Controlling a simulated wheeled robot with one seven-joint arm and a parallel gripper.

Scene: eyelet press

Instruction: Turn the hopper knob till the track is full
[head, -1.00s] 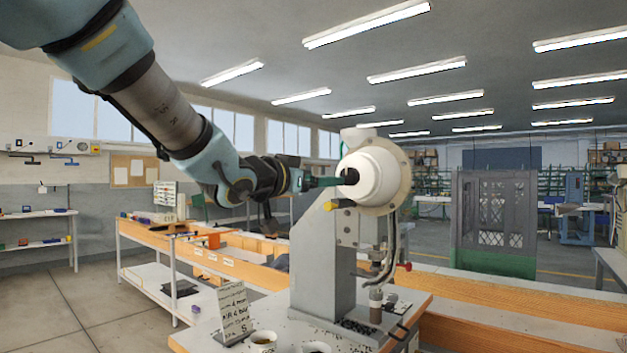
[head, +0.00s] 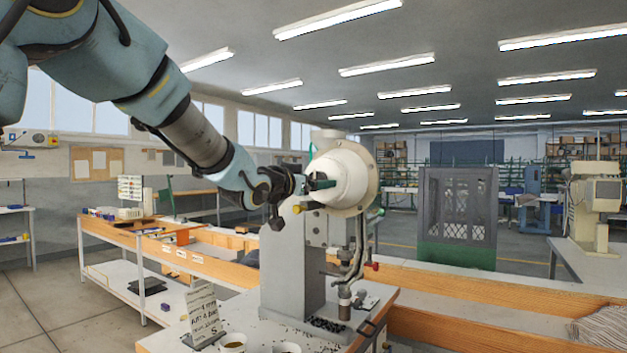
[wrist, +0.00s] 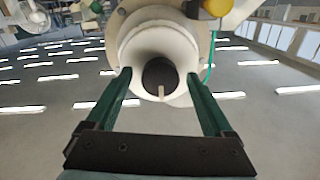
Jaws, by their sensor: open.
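The eyelet press (head: 295,260) stands on a bench, with a round white hopper (head: 345,180) at its top. In the wrist view the hopper (wrist: 140,50) faces me, and a dark knob (wrist: 160,76) with a pale mark pointing down sits at its centre. My gripper (wrist: 158,80) is open, its two green fingers standing on either side of the knob, apart from it. In the head view my gripper (head: 322,182) is at the hopper's front and hides most of the knob. The curved metal track (head: 355,265) runs down below the hopper; how full it is cannot be told.
A yellow knob (head: 298,209) sticks out beneath the hopper, close to my gripper. Small dark pieces (head: 327,324) lie around the base. A wooden-edged bench (head: 470,318) runs behind.

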